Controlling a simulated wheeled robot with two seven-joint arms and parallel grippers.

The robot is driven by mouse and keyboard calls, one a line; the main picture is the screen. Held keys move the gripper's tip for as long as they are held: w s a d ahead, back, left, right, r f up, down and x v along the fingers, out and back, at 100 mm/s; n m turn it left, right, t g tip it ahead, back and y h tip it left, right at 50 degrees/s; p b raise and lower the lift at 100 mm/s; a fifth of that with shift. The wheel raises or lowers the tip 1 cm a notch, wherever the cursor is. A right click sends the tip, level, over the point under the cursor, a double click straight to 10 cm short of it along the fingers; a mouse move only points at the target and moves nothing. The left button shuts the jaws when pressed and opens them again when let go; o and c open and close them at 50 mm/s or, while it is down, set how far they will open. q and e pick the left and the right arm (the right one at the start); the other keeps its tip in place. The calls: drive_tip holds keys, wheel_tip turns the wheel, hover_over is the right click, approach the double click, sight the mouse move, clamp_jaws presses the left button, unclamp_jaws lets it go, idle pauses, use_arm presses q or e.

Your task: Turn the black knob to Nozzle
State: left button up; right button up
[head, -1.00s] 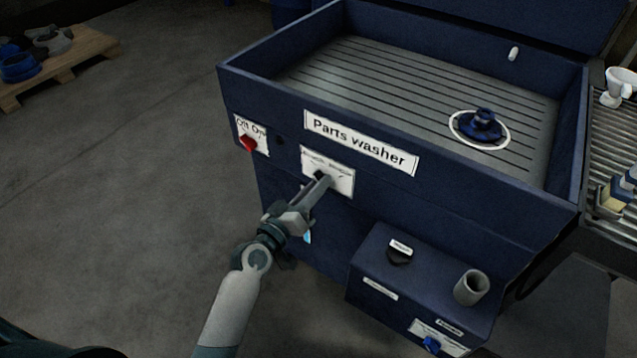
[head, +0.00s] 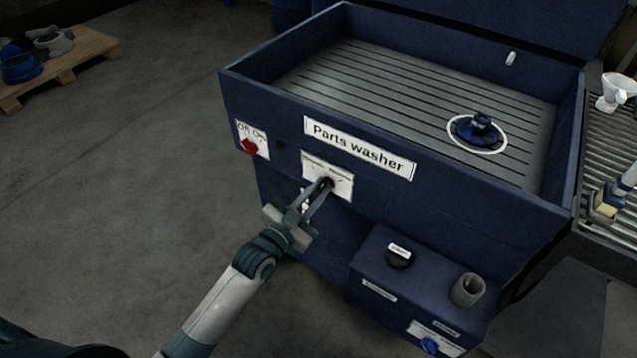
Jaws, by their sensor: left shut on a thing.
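The black knob (head: 326,184) sits on a white label plate (head: 342,189) on the front of the blue parts washer (head: 450,205), below the "Parts washer" sign. The plate has two small words along its top, too blurred to read surely. My left gripper (head: 322,188) is shut on the black knob, with its fingers reaching up from the lower left. The fingers cover part of the knob, so I cannot tell where it points.
A red knob (head: 249,146) on an Off/On plate is left of the black knob. A blue box (head: 375,268) with a black cap (head: 398,257) and a grey cup (head: 468,289) juts out below right. A roller conveyor (head: 600,150) stands at the right.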

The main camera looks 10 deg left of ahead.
use_arm(q)
drive_tip(key=m, duration=0.2)
drive_tip(key=shift+m+p, duration=0.4)
drive_tip(key=shift+f+m, duration=0.1)
drive_tip(key=shift+m, duration=0.5)
drive_tip(key=o, duration=1.5)
drive_tip(key=shift+s, duration=0.1)
drive_tip(key=p+v, duration=0.3)
drive_tip(key=v, duration=0.3)
drive_tip(key=shift+s+a, duration=0.1)
drive_tip(key=shift+s, duration=0.3)
